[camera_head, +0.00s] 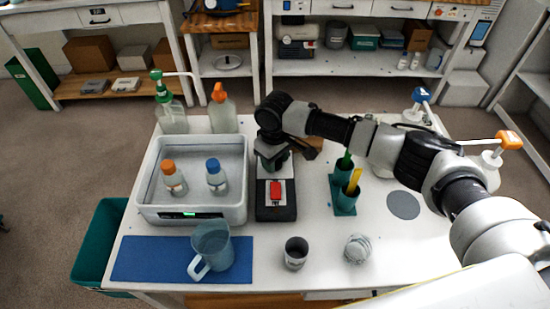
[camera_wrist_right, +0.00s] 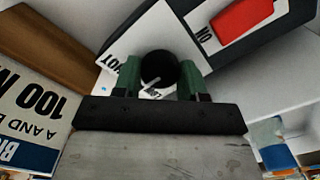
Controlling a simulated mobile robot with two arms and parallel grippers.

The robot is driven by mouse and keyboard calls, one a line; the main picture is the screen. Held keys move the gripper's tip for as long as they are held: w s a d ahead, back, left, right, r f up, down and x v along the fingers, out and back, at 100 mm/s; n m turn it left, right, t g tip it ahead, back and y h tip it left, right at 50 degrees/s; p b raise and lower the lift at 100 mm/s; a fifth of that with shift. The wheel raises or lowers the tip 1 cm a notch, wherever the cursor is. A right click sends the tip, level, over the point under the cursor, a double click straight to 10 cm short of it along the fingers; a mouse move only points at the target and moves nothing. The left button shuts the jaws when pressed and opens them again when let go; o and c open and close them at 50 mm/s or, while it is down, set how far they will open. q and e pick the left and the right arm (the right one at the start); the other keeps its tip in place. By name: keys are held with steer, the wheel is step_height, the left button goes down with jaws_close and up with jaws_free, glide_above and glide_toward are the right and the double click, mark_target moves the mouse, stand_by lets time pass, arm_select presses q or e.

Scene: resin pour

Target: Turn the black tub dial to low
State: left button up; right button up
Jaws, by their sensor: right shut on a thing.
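The round black dial (camera_wrist_right: 159,68) sits on a white panel of the black control unit (camera_head: 283,213). My right gripper (camera_wrist_right: 158,80) has its green fingers on either side of the dial and is shut on it. A white pointer line on the dial slants toward the lower left, near a small label that is partly hidden and hard to read. A label ending in "OT" shows to the left. In the head view my right gripper (camera_head: 274,160) reaches down over the unit's far end and hides the dial. My left gripper is not in view.
A red switch (camera_head: 276,190) marked "ON" is on the same unit. The grey tub (camera_head: 192,214) with two capped bottles stands to its left. A pitcher (camera_head: 211,247), a dark cup (camera_head: 296,253) and a clear cup (camera_head: 357,248) stand in front. A green holder (camera_head: 345,207) is at right.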

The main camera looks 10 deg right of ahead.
steer(key=shift+r+n+p, duration=0.2)
steer(key=shift+n+p, duration=0.8)
steer(key=shift+p, duration=0.15)
steer(key=shift+n+p, duration=0.65)
steer(key=shift+n, duration=0.15)
steer(key=n+p, duration=0.1)
steer(key=n, duration=0.2)
steer(key=shift+p, duration=0.35)
steer(key=shift+f+n+p, duration=0.15)
steer(key=shift+n+p, duration=0.25)
steer(key=shift+n, duration=1.4)
steer(key=o, duration=0.9)
step_height(320, 180, up, 11)
steer(key=shift+f+b, duration=0.1)
steer(key=shift+b, duration=0.35)
